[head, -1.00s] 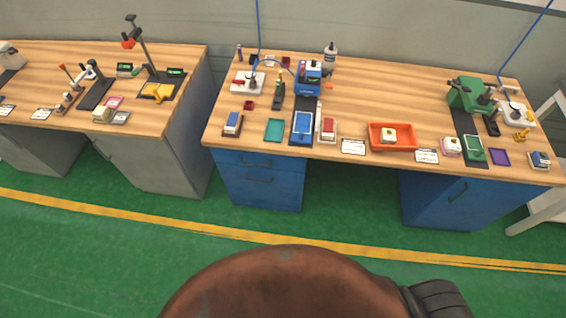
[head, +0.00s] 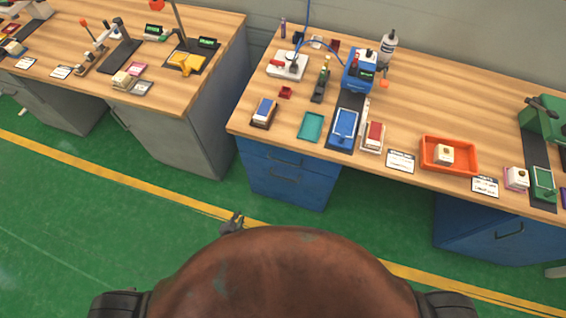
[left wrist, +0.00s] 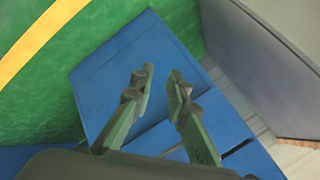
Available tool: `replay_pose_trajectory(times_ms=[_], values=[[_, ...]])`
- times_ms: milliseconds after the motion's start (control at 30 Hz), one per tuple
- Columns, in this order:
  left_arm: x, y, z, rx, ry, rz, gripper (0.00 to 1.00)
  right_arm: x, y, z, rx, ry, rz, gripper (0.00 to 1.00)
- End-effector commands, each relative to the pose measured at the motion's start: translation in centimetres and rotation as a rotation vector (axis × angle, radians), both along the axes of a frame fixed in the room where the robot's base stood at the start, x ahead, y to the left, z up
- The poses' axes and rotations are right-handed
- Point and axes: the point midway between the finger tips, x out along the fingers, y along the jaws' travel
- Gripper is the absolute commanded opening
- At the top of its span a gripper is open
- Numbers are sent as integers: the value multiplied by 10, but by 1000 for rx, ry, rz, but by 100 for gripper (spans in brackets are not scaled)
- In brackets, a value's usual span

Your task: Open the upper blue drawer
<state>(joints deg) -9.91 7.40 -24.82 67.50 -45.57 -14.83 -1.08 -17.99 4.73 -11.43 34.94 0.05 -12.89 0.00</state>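The upper blue drawer (head: 262,154) is the top front of the blue cabinet under the left end of the near workbench. It looks closed, with a dark handle (head: 285,162) across it. A second blue front (head: 290,192) with its own handle lies below. My left gripper (head: 233,220) shows in front of the cabinet, lower left of the drawer and apart from it. In the left wrist view its two fingers (left wrist: 161,73) are spread and empty. Blue cabinet fronts (left wrist: 105,75) fill the space behind them; which front is the upper drawer is unclear. My right gripper is out of view.
The wooden benchtop (head: 420,110) above carries trays, boxes and tools, including an orange tray (head: 448,168). A grey cabinet (head: 170,140) stands to the left across a gap. The green floor (head: 110,220) in front, with its yellow line, is clear.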

Motion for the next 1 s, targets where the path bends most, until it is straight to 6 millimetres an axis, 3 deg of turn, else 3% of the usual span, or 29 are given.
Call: replay_pose_trajectory(times_ms=[33,133,200,300,400,567,1000], values=[[33,-31,23,47,-104,-97,15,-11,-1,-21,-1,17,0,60],[78,-88,93,151,-309,-260,15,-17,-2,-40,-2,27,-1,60],[94,-120,138,216,-434,-343,15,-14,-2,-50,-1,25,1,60],[103,-154,188,286,-570,-417,15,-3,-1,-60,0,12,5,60],[105,-172,218,326,-650,-454,15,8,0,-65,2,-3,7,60],[115,-183,232,346,-688,-470,15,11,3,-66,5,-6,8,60],[172,-201,218,343,-684,-467,15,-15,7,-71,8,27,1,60]])
